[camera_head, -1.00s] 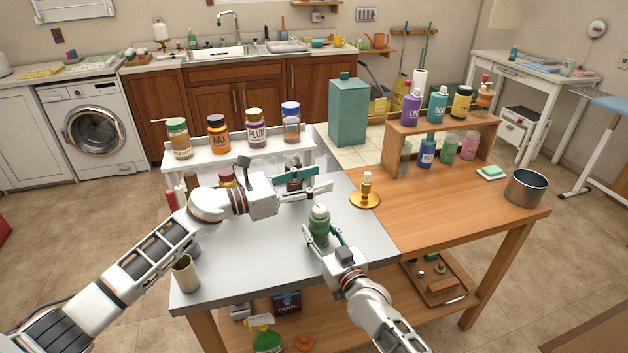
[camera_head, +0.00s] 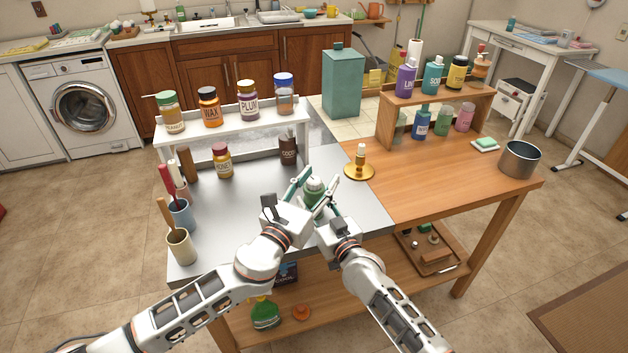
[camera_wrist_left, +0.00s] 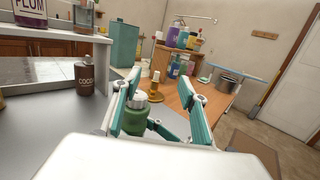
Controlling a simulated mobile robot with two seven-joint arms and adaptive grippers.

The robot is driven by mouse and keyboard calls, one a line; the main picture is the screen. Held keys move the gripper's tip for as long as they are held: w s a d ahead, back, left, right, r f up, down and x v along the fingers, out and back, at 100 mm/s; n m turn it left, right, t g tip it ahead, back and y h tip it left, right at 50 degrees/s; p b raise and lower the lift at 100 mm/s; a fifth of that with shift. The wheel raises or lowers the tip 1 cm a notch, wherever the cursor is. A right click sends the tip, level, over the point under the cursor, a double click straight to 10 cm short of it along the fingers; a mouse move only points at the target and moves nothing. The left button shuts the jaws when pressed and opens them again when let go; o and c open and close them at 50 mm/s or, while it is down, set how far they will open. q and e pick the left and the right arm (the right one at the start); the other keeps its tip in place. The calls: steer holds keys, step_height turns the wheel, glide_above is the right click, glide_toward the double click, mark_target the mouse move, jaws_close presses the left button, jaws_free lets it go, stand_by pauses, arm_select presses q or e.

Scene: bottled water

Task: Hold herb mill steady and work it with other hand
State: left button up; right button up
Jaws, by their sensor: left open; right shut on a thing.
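My right gripper (camera_head: 320,207) is shut on the mill low down from the front right. Its finger contact is mostly hidden behind the left gripper.
A brass candlestick-like stand (camera_head: 359,168) is just right of the mill. A brown cocoa jar (camera_head: 288,150) and a honey jar (camera_head: 222,162) stand behind, by a white shelf (camera_head: 230,128). Cups with utensils (camera_head: 180,245) are at the left edge.

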mark_target(313, 185)
arm_select(q)
steer(key=s+a+f+n+y, duration=0.3)
steer(key=s+f+n+y, duration=0.1)
steer(key=s+y, duration=0.25)
steer(key=shift+t, duration=0.4)
steer(key=w, duration=0.3)
steer(key=w+d, duration=0.1)
steer(key=w, duration=0.3)
steer(key=w+d, duration=0.1)
steer(key=w, duration=0.3)
steer(key=shift+w, duration=0.25)
steer(key=c, duration=1.2)
